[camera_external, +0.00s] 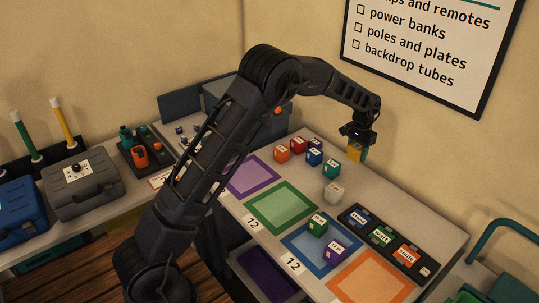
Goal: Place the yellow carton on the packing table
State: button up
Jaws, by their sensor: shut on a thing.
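My gripper (358,147) is shut on the yellow carton (354,154). It holds the carton above the back right part of the table with coloured squares, seemingly clear of the surface. Part of the carton is hidden by the fingers. The table (395,192), likely the packing table, has a pale top with purple, green, blue and orange squares.
Orange, red, blue and teal cubes (331,169) stand to the left of the carton. A black labelled tray (382,240) lies at right.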

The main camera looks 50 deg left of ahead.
aim_at(355, 190)
notch_tip(355, 190, down, 15)
jog(key=shift+f, duration=0.15)
dwell(0.4)
jog(key=shift+f, duration=0.1)
jog(key=o, duration=1)
jog(key=shift+o, duration=0.2)
